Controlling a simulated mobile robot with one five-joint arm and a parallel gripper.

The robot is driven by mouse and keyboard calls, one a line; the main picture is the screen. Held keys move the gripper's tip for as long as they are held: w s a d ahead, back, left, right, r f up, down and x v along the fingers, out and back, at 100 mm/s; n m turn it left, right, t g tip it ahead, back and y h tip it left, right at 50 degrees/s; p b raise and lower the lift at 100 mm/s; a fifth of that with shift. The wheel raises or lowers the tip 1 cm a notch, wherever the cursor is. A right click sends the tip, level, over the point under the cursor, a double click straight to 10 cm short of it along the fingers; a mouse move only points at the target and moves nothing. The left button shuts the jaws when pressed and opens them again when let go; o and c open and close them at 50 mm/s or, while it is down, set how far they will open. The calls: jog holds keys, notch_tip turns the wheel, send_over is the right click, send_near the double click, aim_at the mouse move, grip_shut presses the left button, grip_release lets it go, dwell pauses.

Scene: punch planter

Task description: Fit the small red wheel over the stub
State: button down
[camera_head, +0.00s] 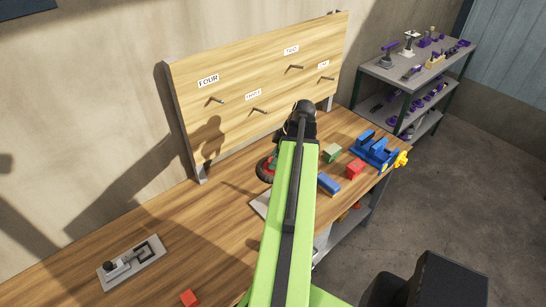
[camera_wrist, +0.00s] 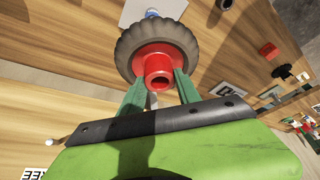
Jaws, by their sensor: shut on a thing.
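The wheel has a red hub and a dark tyre. In the wrist view the wheel (camera_wrist: 158,50) is at the top centre, its hollow red hub facing the camera. My gripper (camera_wrist: 159,84) has its two green fingers shut on the hub. In the head view the wheel (camera_head: 263,170) shows left of my green arm, in front of the board; my arm hides most of the gripper. Thin pegs stick out of the wooden board, among them one under the FOUR label (camera_head: 216,100). I cannot tell which part is the stub.
The upright board (camera_head: 235,85) stands behind the bench. A grey plate (camera_head: 260,207) lies partly behind my arm. Coloured blocks and a blue vise (camera_head: 374,150) are to the right. A plate with a slot (camera_head: 131,264) lies at left. The bench between is mostly clear.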

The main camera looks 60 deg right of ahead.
jog(key=shift+w, duration=0.1)
jog(key=f+b, duration=0.6)
jog(key=shift+s, duration=0.2)
dwell(0.4)
jog(key=shift+r, duration=0.1)
dwell(1.0)
jog(key=shift+f+b, duration=5.2)
jog(key=shift+f, duration=0.1)
jog(key=c, duration=0.8)
grip_release()
jog(key=shift+o, duration=0.2)
jog(key=shift+r, duration=0.1)
